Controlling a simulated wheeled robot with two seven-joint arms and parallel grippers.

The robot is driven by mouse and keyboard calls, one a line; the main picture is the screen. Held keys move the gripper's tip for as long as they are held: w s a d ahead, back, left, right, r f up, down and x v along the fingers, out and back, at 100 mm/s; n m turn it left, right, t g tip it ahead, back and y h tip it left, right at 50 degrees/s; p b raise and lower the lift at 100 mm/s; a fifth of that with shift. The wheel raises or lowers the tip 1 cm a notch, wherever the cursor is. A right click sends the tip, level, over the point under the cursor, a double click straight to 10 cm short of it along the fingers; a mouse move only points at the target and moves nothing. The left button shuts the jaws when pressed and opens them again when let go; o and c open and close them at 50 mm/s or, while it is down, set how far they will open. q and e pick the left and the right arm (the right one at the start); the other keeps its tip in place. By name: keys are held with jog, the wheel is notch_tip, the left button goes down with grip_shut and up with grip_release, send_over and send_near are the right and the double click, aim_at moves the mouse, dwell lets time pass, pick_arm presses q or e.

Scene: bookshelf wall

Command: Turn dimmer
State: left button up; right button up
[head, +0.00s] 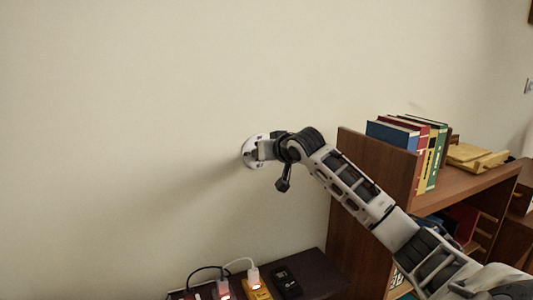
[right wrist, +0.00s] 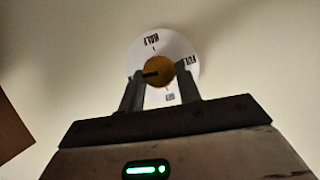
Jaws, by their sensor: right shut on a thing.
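The dimmer (right wrist: 180,47) is a white round dial on the wall with a brass-coloured knob (right wrist: 158,70) at its centre and printed labels around it, HALF at upper left and FULL at right. A dark mark on the knob points left. My right gripper (right wrist: 160,78) is shut on the knob, one finger on each side. In the head view the dimmer (head: 249,151) is partly hidden behind my right gripper (head: 262,150), which reaches it from the right. My left gripper is not in view.
A brown bookshelf (head: 370,180) with upright books (head: 428,150) stands right of the dimmer, under my right arm. A low dark shelf (head: 318,285) below holds chargers with cables (head: 253,277) and a black device (head: 286,281). The wall left of the dimmer is clear.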

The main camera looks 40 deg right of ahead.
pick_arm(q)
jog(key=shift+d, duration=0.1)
pick_arm(e)
jog(key=shift+n+h, duration=0.3)
jog(key=shift+n, duration=0.2)
jog(key=o, duration=1)
jog(key=shift+c, duration=0.2)
pick_arm(q)
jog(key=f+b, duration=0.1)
jog(key=b, duration=0.1)
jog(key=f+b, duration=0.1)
jog(key=b, duration=0.2)
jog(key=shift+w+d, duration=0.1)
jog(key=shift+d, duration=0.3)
pick_arm(e)
jog(key=v, duration=1.6)
jog(key=shift+r, duration=0.2)
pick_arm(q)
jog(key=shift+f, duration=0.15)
pick_arm(e)
jog(key=shift+w+f, duration=0.1)
jog(key=shift+w, duration=0.1)
